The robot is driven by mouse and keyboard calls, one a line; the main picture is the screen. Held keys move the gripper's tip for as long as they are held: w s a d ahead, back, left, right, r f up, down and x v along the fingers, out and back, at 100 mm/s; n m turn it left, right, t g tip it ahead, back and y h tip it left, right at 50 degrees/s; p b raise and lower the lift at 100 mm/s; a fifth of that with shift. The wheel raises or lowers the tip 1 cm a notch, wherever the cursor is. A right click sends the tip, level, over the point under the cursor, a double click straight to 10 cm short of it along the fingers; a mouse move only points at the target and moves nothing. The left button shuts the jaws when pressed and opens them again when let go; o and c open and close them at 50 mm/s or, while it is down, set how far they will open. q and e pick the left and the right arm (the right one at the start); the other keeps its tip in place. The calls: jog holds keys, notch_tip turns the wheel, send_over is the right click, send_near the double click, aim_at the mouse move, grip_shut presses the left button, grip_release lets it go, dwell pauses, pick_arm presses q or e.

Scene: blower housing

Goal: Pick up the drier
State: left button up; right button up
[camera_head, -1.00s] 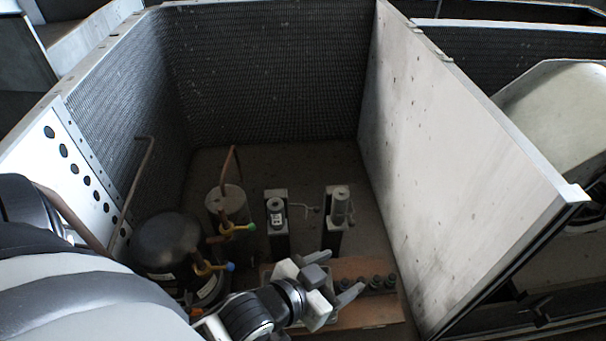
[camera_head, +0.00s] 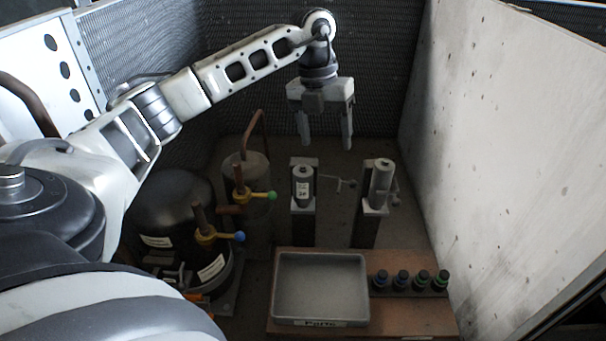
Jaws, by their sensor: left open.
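Two small upright grey cylinders sit on dark stands inside the housing, and either could be the drier; I cannot tell which. The left cylinder (camera_head: 303,188) has a white label with unreadable print. The right cylinder (camera_head: 381,184) is plain grey on the side I see. My left gripper (camera_head: 326,143) points down with its two fingers apart and nothing between them. In the picture it is just above and between the cylinders, nearer the left one, touching neither. My right gripper is not in view.
An empty grey tray labelled "Parts" (camera_head: 320,290) rests on a brown board (camera_head: 412,314), beside several dark caps (camera_head: 402,281). A black compressor (camera_head: 168,213) and valves with green (camera_head: 272,196) and blue (camera_head: 239,237) tips stand left. A pale panel (camera_head: 500,150) bounds the right.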

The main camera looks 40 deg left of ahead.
pick_arm(q)
jog(key=n+y+b, duration=0.1)
jog(key=y, duration=0.1)
send_over(301, 166)
notch_tip(301, 166, down, 8)
jog(key=b, duration=0.3)
jog(key=shift+f, duration=0.55)
jog(key=shift+f+b, duration=0.4)
notch_tip(301, 166, down, 4)
jog(key=shift+w+d+f+b, duration=0.1)
jog(key=shift+w+d+b, duration=0.05)
jog(key=shift+b, duration=0.85)
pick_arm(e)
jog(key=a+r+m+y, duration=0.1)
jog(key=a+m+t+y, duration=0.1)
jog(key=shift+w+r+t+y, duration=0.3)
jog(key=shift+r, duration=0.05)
pick_arm(q)
jog(key=c, duration=1.3)
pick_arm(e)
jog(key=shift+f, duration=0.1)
